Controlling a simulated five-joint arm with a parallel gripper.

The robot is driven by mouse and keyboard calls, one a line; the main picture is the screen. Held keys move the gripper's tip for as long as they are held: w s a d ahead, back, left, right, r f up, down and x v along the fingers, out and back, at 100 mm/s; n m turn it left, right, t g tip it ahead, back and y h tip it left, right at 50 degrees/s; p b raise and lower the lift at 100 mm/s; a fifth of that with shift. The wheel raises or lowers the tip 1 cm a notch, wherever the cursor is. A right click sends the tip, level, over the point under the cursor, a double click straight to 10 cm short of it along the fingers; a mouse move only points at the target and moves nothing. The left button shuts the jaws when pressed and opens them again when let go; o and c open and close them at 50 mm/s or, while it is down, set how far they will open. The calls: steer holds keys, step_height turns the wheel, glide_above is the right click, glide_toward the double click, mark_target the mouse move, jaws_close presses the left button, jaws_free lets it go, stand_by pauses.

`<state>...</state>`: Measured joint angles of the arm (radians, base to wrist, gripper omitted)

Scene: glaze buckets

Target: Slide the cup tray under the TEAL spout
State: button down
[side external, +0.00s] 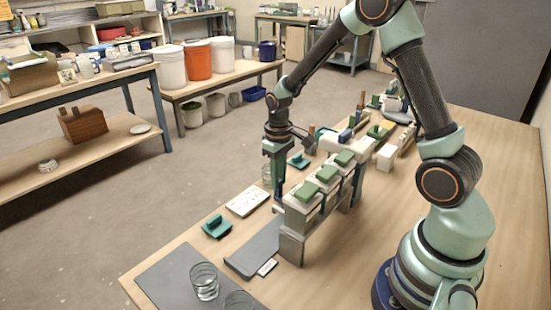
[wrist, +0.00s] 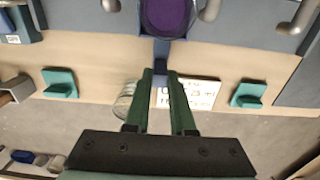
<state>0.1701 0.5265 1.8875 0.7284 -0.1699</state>
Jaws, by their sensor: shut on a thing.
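My gripper (wrist: 162,76) has its two green fingers close together, shut on a narrow dark blue-grey tab (wrist: 162,48). I take this tab to be the cup tray's handle. A round vessel with purple inside (wrist: 168,17) is just beyond the tab, cut off by the frame. In the side view my gripper (side external: 279,196) points down at the front of the bucket stand (side external: 292,246), which hides most of the tray. Several green-topped buckets (side external: 327,174) stand in a row on it. Grey spouts (wrist: 208,9) show at the wrist view's top. I cannot tell which is the TEAL one.
A white text card (wrist: 199,93) and a clear glass (wrist: 124,103) are near the fingers. Teal blocks (wrist: 60,84) (wrist: 249,94) sit on either side. In the side view, a grey slab (side external: 257,246) and drinking glasses (side external: 204,282) are near the bench's front corner.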

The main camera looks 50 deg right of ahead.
steer(key=shift+a, duration=1.55)
steer(key=c, duration=0.8)
jaws_free()
steer(key=shift+c, duration=0.2)
step_height(320, 180, up, 7)
